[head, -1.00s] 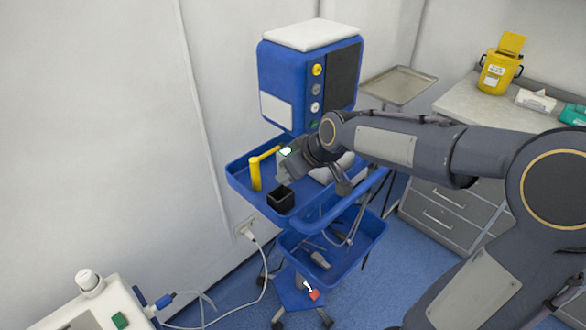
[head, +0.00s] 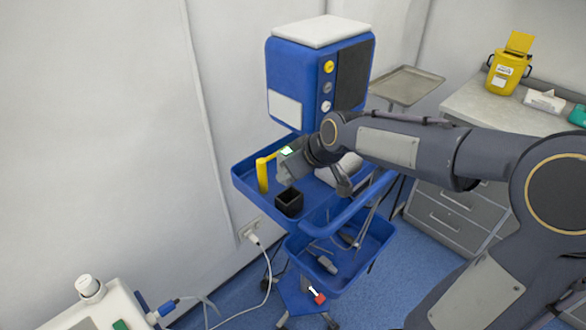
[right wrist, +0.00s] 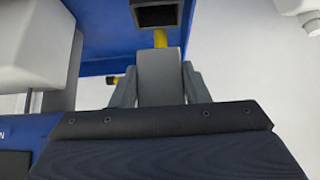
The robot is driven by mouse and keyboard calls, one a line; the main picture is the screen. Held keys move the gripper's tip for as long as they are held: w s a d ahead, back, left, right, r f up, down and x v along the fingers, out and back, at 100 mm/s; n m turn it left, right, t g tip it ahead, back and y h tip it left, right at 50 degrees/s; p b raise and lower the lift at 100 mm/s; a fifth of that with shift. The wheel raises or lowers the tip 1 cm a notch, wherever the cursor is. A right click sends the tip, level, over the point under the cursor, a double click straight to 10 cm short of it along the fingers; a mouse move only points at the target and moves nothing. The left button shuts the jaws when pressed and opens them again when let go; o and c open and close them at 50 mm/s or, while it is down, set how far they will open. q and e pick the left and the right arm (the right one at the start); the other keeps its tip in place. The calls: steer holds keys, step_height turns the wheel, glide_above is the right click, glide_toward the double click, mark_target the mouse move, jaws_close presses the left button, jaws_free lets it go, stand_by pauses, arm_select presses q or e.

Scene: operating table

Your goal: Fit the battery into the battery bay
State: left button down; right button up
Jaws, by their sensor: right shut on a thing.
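My right gripper (right wrist: 160,92) is shut on a grey block, which I take to be the battery (right wrist: 160,72). In the head view my right gripper (head: 290,168) is over the blue cart tray, and the battery is hard to make out against it. A black open-topped box, which I take to be the battery bay (head: 289,203), stands upright on the tray just below the gripper. In the right wrist view the bay (right wrist: 155,16) lies beyond the battery's far end, apart from it. My left gripper is not in view.
A yellow bent handle (head: 263,176) rises from the tray (head: 243,183) just left of my gripper. A blue machine (head: 296,82) stands behind. A lower blue basket (head: 372,250) holds small items. A steel tray (head: 407,84) and a counter are at the right.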

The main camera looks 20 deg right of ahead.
steer(key=shift+f+b, duration=1.6)
steer(key=shift+f, duration=0.4)
steer(key=shift+b, duration=0.3)
steer(key=shift+f+b, duration=1.15)
steer(key=shift+f, duration=0.05)
steer(key=o, duration=1.3)
steer(key=shift+r, duration=0.1)
steer(key=v, duration=0.7)
steer(key=shift+s+r, duration=0.25)
steer(key=shift+r, duration=0.05)
